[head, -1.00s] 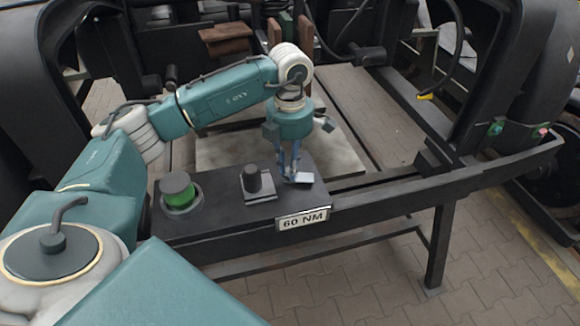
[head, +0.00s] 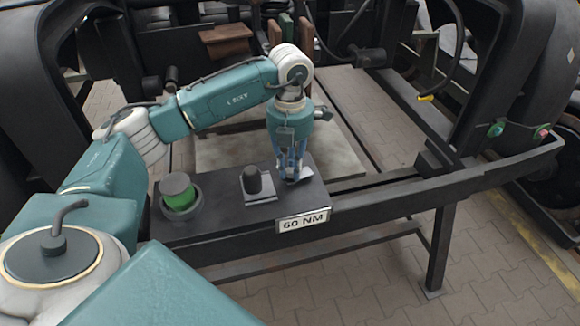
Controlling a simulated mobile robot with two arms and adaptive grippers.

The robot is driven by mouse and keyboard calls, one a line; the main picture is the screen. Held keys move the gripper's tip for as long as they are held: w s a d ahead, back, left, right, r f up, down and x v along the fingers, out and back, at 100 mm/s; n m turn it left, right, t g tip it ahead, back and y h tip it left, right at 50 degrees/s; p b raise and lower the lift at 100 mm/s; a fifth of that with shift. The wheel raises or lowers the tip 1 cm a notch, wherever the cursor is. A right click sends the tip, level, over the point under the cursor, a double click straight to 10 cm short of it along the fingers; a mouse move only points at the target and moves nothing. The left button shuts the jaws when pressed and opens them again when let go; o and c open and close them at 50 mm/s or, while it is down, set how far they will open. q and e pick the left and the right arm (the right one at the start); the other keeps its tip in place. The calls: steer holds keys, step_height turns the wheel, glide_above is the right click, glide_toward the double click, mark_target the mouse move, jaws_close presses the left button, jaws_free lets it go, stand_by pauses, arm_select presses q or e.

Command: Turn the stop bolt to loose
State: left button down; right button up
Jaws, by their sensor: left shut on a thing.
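My left gripper (head: 291,175) points down at the right end of a dark panel and is shut on a small part there, which I take to be the stop bolt. The fingers hide nearly all of it, and only a pale plate edge (head: 306,174) shows beside them. I cannot tell its turned position. My right gripper is not in view.
A dark rail (head: 450,185) runs right. Paved floor (head: 370,270) lies in front.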

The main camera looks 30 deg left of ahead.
mark_target(290, 171)
arm_select(q)
steer(key=shift+w+r, duration=0.1)
steer(key=c, duration=1.6)
jaws_free()
step_height(290, 171, up, 12)
